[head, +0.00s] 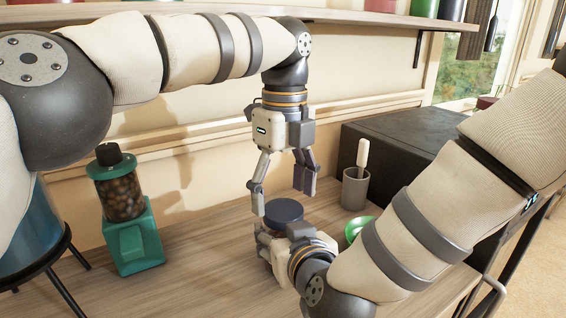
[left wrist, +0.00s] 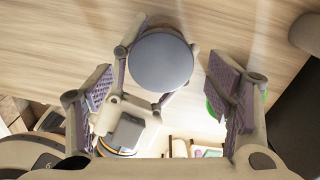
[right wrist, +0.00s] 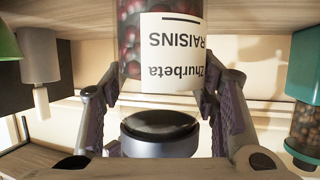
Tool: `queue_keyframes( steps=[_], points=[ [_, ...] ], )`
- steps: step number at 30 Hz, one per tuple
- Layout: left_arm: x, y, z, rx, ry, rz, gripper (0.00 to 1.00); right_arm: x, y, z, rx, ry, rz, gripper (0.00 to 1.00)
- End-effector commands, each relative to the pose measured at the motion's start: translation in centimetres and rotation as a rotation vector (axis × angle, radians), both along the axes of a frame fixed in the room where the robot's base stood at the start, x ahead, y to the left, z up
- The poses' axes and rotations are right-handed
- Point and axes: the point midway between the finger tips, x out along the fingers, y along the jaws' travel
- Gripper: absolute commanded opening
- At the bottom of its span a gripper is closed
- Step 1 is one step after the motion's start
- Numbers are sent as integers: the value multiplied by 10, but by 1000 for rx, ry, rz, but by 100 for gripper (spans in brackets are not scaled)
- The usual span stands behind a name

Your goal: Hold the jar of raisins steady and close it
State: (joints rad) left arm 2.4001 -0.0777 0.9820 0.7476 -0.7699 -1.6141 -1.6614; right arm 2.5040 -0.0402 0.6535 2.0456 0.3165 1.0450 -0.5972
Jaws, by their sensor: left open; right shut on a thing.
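A jar of raisins (right wrist: 140,30) with a white label shows upside down in the right wrist view. My right gripper (right wrist: 158,88) is shut around it. The round dark grey-blue lid (head: 284,210) is at the jar's top, also in the right wrist view (right wrist: 160,145). A pale strip lies between label and lid; I cannot tell whether it is glass or a gap. In the head view the arm and gripper hide the jar's body. My left gripper (head: 285,188) points down, open and empty, just above the lid. The left wrist view shows the lid (left wrist: 160,62) between its fingers, apart from them.
A green dispenser (head: 135,240) stands at the left of the wooden counter (head: 200,270). A grey cup (head: 355,190) with a utensil, a green bowl (head: 355,227) and a dark box (head: 400,135) are to the right. A shelf (head: 340,16) runs above. Counter between dispenser and jar is clear.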

Motion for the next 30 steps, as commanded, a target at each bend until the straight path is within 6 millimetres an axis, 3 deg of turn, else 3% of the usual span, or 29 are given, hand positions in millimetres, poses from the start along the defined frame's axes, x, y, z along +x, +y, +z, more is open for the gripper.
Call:
queue_keyframes(
  steps=[12,18,24,30],
  points=[
    [-2,2,33,47,-27,1653,74,0,-1,-1,-2,1,-1,0],
    [-1,1,49,39,-32,2269,74,0,-1,-1,-2,1,-1,0],
    [-1,0,56,31,-27,2519,74,0,-1,-1,-2,1,-1,0],
    [-1,0,56,32,-26,2536,74,0,0,-1,-2,1,-1,0]
  ],
)
